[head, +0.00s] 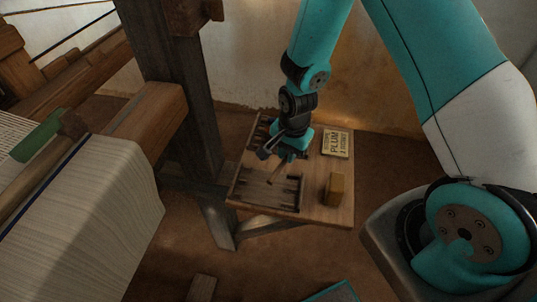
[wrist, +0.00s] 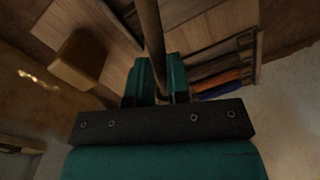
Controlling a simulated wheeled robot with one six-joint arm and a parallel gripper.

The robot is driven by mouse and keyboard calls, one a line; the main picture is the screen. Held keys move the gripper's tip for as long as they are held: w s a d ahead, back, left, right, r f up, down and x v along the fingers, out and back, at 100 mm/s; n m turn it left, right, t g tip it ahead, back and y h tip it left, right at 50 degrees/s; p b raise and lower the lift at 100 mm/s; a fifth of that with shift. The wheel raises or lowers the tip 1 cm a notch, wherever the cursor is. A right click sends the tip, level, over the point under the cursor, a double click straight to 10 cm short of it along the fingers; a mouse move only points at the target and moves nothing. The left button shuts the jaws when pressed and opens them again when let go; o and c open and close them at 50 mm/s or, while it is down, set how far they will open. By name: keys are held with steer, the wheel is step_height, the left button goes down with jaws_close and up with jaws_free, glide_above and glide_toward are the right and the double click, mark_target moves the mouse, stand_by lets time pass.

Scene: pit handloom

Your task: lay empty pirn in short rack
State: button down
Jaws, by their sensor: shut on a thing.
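My gripper (head: 284,154) is over the small wooden table. In the wrist view its two teal fingers (wrist: 158,80) are shut on a thin brown stick, the pirn (wrist: 150,35), which points away from the fingers. In the head view the pirn (head: 277,173) shows as a short tilted stick below the gripper, above a front rack (head: 262,190) with dark teeth at its right side. A second rack (head: 262,130), at the back, is partly hidden by my gripper. I cannot tell for sure which is the short rack. Whether the pirn touches anything is unclear.
The back rack shows orange and blue pirns (wrist: 225,80) in the wrist view. A yellowish card reading PLUM (head: 336,143) lies at the table's back right. A wooden block (head: 335,190) stands at the right front. A loom post (head: 180,90) and pale warp (head: 95,215) stand left.

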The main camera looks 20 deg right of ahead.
steer(key=s+a+m+g+y+p, duration=0.15)
steer(key=a+m+p, duration=0.4)
steer(key=m, duration=0.85)
steer(key=shift+g, duration=0.35)
steer(key=shift+w+d+b+x, duration=0.15)
steer(key=shift+w+b+x, duration=0.1)
steer(key=shift+b+x, duration=1.1)
steer(key=shift+w+d+b+x, duration=0.2)
steer(key=shift+b+x, duration=0.8)
steer(key=shift+x, duration=0.6)
steer(key=shift+w+d+b+x, duration=0.15)
steer(key=shift+w+b+x, duration=0.1)
steer(key=shift+b+x, duration=1.1)
steer(key=shift+f, duration=0.25)
steer(key=c, duration=0.7)
jaws_free()
steer(key=shift+r+p, duration=0.1)
steer(key=shift+p, duration=0.2)
steer(key=p+v, duration=0.4)
steer(key=v, duration=0.1)
steer(key=s+a+p+v, duration=0.1)
steer(key=p+v, duration=0.1)
steer(key=shift+s+a+r, duration=0.1)
steer(key=shift+r, duration=0.4)
